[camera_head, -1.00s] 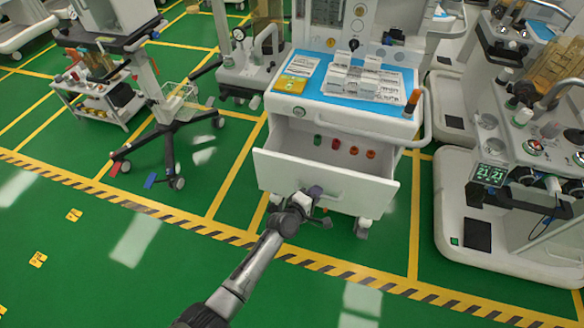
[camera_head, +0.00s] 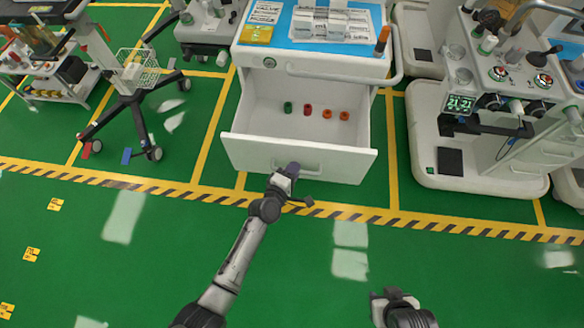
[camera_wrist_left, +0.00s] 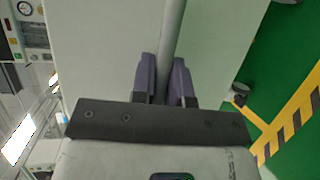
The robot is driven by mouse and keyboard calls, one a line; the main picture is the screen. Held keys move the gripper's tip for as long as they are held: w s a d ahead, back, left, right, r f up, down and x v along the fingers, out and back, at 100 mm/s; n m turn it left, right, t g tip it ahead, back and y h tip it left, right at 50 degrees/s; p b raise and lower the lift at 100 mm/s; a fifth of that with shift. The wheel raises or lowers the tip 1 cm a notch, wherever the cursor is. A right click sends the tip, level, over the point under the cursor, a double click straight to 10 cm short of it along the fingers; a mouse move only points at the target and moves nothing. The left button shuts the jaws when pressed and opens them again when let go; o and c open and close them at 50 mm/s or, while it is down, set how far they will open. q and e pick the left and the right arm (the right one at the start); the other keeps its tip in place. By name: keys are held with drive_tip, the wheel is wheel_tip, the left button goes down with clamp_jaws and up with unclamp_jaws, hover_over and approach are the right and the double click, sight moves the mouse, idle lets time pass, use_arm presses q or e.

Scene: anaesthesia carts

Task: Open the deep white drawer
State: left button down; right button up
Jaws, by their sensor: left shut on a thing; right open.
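The deep white drawer (camera_head: 340,160) of the cart is pulled out in the head view, and its inside shows. Several small green, red and orange items stand in a row inside it, near the back. My left gripper (camera_head: 291,172) is at the middle of the drawer's front. In the left wrist view its two purple fingers (camera_wrist_left: 166,82) are shut on the drawer's bar handle (camera_wrist_left: 171,35). My right gripper (camera_head: 388,297) is at the bottom edge of the head view, apart from the cart and over the floor.
The cart top has a blue mat (camera_head: 290,36) with white boxes on it. A white machine (camera_head: 475,160) stands to the right and a wheeled stand (camera_head: 128,90) to the left. The green floor in front of the drawer is clear.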

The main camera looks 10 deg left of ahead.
use_arm(q)
drive_tip(key=c, duration=1.5)
unclamp_jaws()
drive_tip(key=shift+o, duration=0.5)
drive_tip(key=p+v, duration=0.3)
drive_tip(key=v, duration=1)
drive_tip(key=shift+s+a+p, duration=0.2)
drive_tip(key=shift+s+p, duration=0.1)
drive_tip(key=shift+p, duration=0.1)
drive_tip(key=shift+r, duration=0.15)
